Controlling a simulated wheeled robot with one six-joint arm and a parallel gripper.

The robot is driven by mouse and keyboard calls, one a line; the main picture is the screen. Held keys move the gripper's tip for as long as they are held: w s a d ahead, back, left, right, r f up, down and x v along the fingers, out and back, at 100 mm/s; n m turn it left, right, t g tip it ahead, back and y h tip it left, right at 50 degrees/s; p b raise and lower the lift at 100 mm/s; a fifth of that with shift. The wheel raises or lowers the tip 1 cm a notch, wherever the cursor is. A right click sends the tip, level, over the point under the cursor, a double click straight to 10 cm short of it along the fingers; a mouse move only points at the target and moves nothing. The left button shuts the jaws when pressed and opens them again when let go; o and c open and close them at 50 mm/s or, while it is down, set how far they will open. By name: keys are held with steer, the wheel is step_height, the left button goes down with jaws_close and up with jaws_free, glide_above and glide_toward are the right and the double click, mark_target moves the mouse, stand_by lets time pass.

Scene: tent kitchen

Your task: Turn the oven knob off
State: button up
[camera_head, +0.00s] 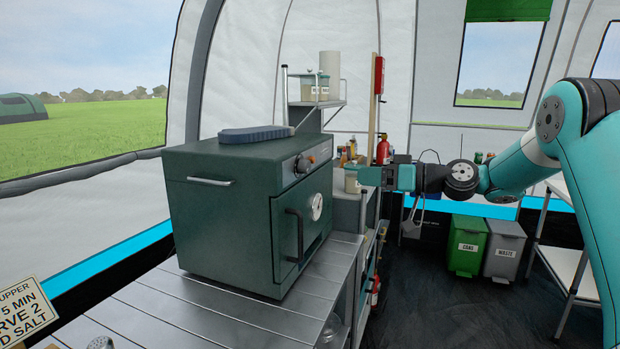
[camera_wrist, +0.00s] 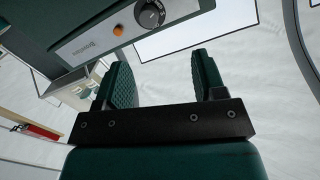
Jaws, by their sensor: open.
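A dark green oven (camera_head: 225,215) stands on a slatted metal counter. Its upper front panel carries a round dark knob (camera_head: 303,164) and a small orange light beside it. In the wrist view the knob (camera_wrist: 150,13) is at the top, black with pale markings, with the orange light (camera_wrist: 118,30) to its left; I cannot read its setting. My gripper (camera_head: 352,177) is in front of the oven and to the right of the knob. In the wrist view its two green fingers (camera_wrist: 165,80) are apart with nothing between them, clear of the knob.
The oven door with a dark handle (camera_head: 294,236) and a white gauge (camera_head: 317,206) is below the knob. A dark blue item (camera_head: 255,134) lies on the oven. Shelves (camera_head: 335,103) with jars stand behind. A green bin (camera_head: 467,245) and a grey bin (camera_head: 504,250) stand at right. Open floor lies right of the counter.

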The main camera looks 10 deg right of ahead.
steer(key=d, duration=0.2)
steer(key=t+p, duration=0.1)
steer(key=p, duration=0.4)
glide_toward(309, 167)
steer(key=x, duration=0.9)
steer(key=shift+w+a, duration=0.15)
steer(key=shift+a, duration=0.25)
steer(key=c, duration=0.9)
